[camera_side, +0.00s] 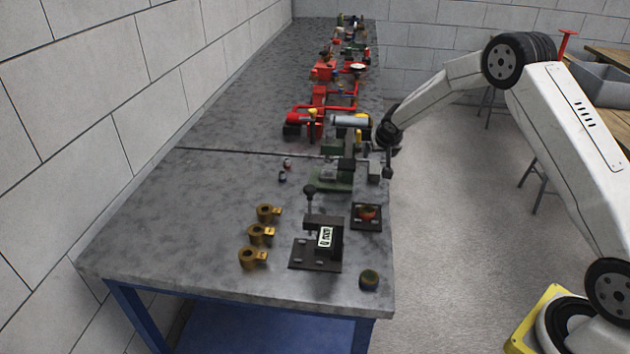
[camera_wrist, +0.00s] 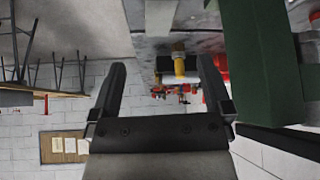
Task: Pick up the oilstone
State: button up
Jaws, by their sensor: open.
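I cannot make out for sure which thing is the oilstone. My gripper (camera_side: 388,172) is at the right edge of the bench, beside the green machine (camera_side: 335,175). In the wrist view my gripper (camera_wrist: 161,72) shows two dark fingers standing apart, with nothing held between them. Beyond them are a yellow part (camera_wrist: 179,63) and red parts. A large dark green body (camera_wrist: 258,65) is close on the right of the wrist view.
The grey bench (camera_side: 190,225) carries several brass fittings (camera_side: 262,234), a dark clamp with a gauge (camera_side: 324,240), and a small dark tray (camera_side: 367,224) with a red item. Red pump parts (camera_side: 318,115) stand farther back. The bench's left side is mostly clear.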

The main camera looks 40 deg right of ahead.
aim_at(375, 167)
jog(key=shift+f, duration=0.7)
jog(key=shift+w+d+f, duration=0.1)
jog(key=shift+f, duration=0.05)
jog(key=shift+x, duration=1.05)
jog(key=shift+w+f, duration=0.1)
jog(key=shift+f, duration=0.05)
jog(key=shift+x, duration=2.45)
grip_shut()
